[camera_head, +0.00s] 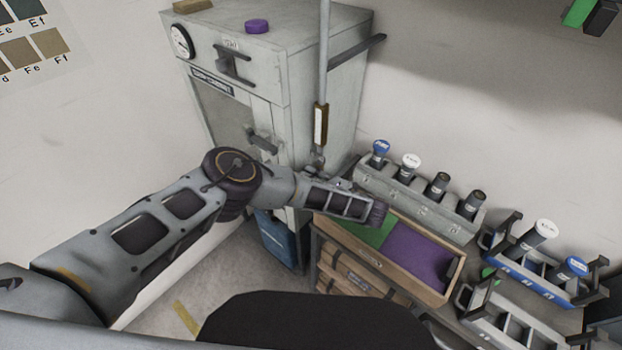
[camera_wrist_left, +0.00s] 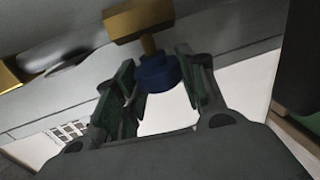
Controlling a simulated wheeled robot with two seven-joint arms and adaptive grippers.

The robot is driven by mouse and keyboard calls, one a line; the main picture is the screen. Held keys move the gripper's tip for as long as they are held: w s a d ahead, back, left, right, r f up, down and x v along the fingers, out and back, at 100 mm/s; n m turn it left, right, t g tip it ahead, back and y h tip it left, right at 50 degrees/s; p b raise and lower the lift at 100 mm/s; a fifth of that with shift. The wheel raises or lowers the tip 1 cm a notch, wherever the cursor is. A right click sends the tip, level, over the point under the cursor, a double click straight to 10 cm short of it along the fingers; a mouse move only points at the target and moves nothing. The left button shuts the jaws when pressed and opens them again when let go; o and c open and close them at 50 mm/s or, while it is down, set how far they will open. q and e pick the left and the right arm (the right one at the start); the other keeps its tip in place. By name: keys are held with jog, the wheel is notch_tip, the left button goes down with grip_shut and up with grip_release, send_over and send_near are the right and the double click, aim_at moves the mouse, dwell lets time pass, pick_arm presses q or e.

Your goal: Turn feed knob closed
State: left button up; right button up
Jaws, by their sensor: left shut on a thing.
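The feed knob appears to be the blue knob (camera_wrist_left: 157,75) on a brass stem and fitting (camera_wrist_left: 140,18) in the left wrist view. My left gripper (camera_wrist_left: 156,66) has its green-padded fingers on either side of the knob and is shut on it. In the head view my left arm reaches from the left, past the grey cabinet's front, toward the rack at the centre right. The knob cannot be made out there. My right gripper is in neither view.
A grey cabinet (camera_head: 285,75) with a gauge (camera_head: 181,41) and handles stands behind the arm. A grey rack (camera_head: 419,207) of capped tubes, a wooden tray (camera_head: 437,291) with green and purple mats, and blue-and-grey holders (camera_head: 530,280) crowd the right. The floor at lower left is open.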

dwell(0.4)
pick_arm(q)
jog(key=o, duration=0.7)
jog(key=shift+o, duration=0.2)
jog(key=shift+d, duration=0.1)
jog(key=shift+s+d, duration=0.1)
jog(key=shift+v, duration=3.6)
